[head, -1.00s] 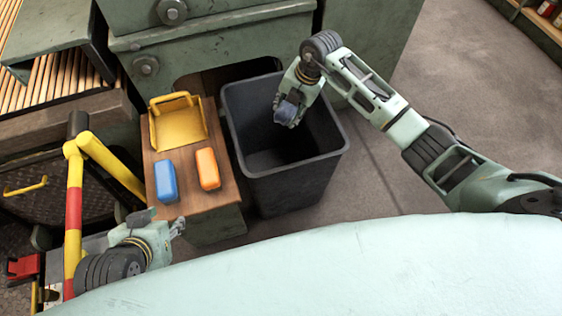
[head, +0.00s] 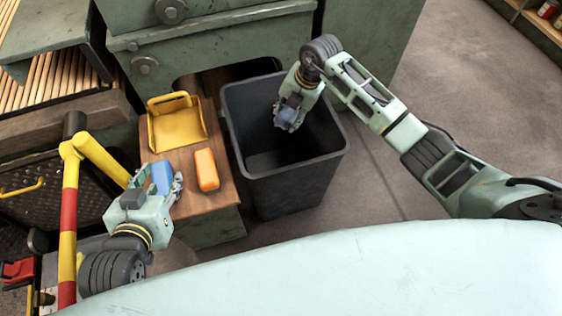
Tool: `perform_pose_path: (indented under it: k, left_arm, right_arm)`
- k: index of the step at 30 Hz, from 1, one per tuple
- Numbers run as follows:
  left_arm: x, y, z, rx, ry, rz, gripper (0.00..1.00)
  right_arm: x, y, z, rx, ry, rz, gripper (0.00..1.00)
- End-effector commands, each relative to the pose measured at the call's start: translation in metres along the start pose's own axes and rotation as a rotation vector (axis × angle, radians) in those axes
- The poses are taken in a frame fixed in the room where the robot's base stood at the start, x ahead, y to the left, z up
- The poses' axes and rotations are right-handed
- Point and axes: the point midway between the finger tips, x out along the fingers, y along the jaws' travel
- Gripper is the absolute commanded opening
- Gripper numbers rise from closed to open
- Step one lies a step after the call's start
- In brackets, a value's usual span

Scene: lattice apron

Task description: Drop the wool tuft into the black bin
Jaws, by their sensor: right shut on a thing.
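The black bin (head: 295,178) stands on the floor in the middle of the head view, its mouth open upward. My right gripper (head: 287,121) is over the bin's opening, pointing down, shut on a small blue-grey wool tuft (head: 285,116). The fingers partly hide the tuft. My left gripper (head: 161,183) is at the front left of a small wooden-topped stand, its fingers apart near a blue block (head: 162,173). The gripper partly hides that block; whether they touch I cannot tell.
The wooden-topped stand (head: 221,199) beside the bin holds an orange block (head: 207,170) and a yellow tray (head: 177,123). A red and yellow post (head: 70,210) stands at left. Green machinery (head: 220,45) is behind the bin. Floor is clear at right.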

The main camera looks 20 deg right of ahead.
Motion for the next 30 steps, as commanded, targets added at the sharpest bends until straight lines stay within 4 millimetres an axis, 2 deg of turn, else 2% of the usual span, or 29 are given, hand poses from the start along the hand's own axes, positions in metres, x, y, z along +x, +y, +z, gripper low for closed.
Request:
perform_pose_path:
  k: [2, 3, 10, 22, 26, 30]
  left_arm:
    - [0.0, 0.0, 0.0, 0.0, 0.0, 0.0, 0.4]
    - [0.0, 0.0, 0.0, 0.0, 0.0, 0.0, 0.4]
    - [0.0, 0.0, 0.0, 0.0, -0.001, 0.0, 0.4]
    - [0.0, 0.0, 0.0, 0.0, -0.001, 0.0, 0.4]
    - [0.0, 0.0, 0.0, 0.0, -0.001, 0.0, 0.4]
    - [0.0, 0.0, 0.0, 0.0, -0.001, 0.0, 0.4]
  right_arm:
    - [0.0, 0.0, 0.0, 0.0, 0.0, 0.0, 0.24]
    - [0.0, 0.0, 0.0, 0.0, 0.0, 0.0, 0.41]
    - [0.0, 0.0, 0.0, 0.0, 0.0, 0.0, 0.61]
    - [-0.005, 0.0, 0.001, 0.0, -0.001, 0.001, 0.62]
    - [-0.024, 0.001, 0.001, -0.001, -0.003, 0.002, 0.62]
    - [-0.055, 0.001, 0.002, -0.002, -0.005, 0.003, 0.62]
